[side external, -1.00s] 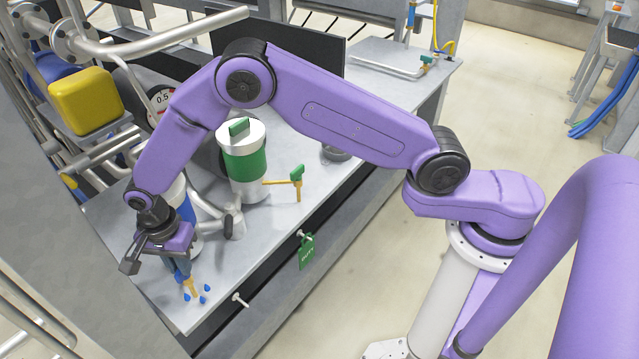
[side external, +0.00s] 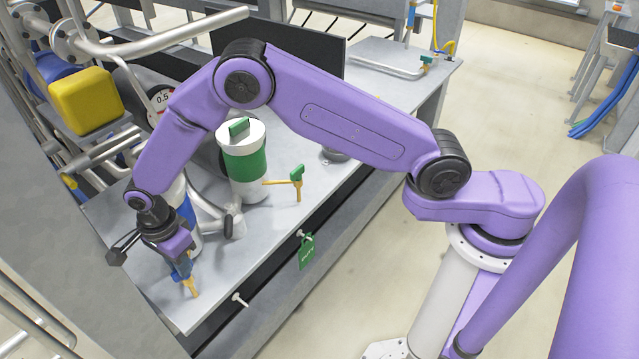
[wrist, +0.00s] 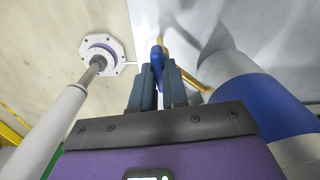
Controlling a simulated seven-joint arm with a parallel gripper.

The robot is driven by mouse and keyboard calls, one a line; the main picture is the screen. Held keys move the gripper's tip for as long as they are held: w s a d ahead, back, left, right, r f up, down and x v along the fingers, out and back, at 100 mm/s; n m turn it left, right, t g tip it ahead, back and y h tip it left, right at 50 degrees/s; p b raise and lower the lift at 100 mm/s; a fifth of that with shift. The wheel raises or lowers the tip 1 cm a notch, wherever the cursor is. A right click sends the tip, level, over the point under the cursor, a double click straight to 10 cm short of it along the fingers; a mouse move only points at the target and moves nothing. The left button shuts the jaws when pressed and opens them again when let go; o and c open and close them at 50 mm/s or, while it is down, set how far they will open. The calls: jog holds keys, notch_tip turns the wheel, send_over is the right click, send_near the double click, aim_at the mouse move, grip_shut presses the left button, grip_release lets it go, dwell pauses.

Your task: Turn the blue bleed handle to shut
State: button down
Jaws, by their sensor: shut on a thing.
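The blue bleed handle (wrist: 157,53) is between my fingertips in the wrist view, its rounded end showing beyond them. My gripper (wrist: 159,72) is shut on it. In the side view my gripper (side external: 181,268) points down at the valve at the near left end of the bench, and its fingers mostly hide the handle. The brass spout (side external: 193,288) shows just below the fingers. No blue drops show around the spout. A white canister with a blue band (wrist: 262,108) stands close to the right of my gripper in the wrist view.
A white canister with a green band (side external: 245,165) stands farther along the bench. A green-handled brass valve (side external: 297,178) is beside it. A bare metal peg (side external: 240,299) sticks out near the valve.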

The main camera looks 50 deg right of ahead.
jog(key=shift+m, duration=0.9)
jog(key=c, duration=1)
grip_release()
jog(key=shift+w, duration=0.1)
jog(key=shift+r, duration=0.15)
